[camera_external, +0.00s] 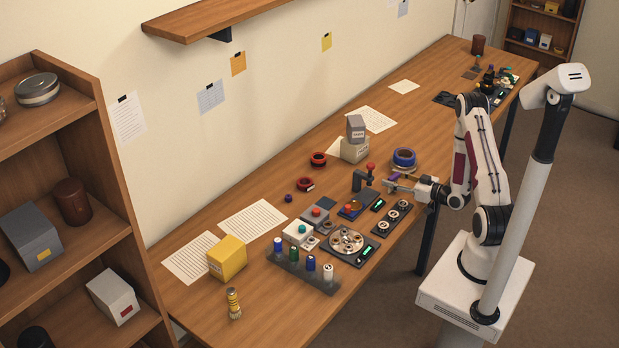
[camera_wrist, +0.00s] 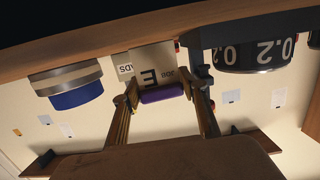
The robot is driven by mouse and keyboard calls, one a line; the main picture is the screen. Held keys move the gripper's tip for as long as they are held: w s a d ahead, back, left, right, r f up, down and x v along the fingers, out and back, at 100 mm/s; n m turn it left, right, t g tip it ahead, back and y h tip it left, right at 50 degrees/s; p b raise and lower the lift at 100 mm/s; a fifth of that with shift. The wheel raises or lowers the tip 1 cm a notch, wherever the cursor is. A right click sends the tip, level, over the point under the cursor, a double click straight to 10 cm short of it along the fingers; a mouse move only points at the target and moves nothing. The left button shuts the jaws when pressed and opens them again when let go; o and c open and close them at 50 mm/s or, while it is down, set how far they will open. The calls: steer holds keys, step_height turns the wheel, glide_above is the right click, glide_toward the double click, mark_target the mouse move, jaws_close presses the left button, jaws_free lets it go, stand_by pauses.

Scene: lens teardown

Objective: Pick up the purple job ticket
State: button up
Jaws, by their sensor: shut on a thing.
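The purple job ticket (camera_wrist: 162,93) is between my fingertips in the wrist view, seen as a narrow purple strip. My gripper (camera_wrist: 160,92) is shut on it, one finger at each end. In the external view my gripper (camera_external: 394,182) reaches in from the right, low over the front edge of the bench, with a small purple patch (camera_external: 395,177) at its fingers. Most of the ticket's face is hidden. Whether it touches the bench is unclear.
A blue-ringed roll (camera_external: 404,158) stands just behind my gripper, and a black stand with a red knob (camera_external: 364,178) is left of it. A black tray with round parts (camera_external: 391,217) lies in front. Stacked boxes (camera_external: 355,149) stand farther back. The bench's far right middle is fairly clear.

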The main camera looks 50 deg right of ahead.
mark_target(394, 175)
steer(key=shift+r, duration=0.15)
steer(key=shift+r, duration=4.85)
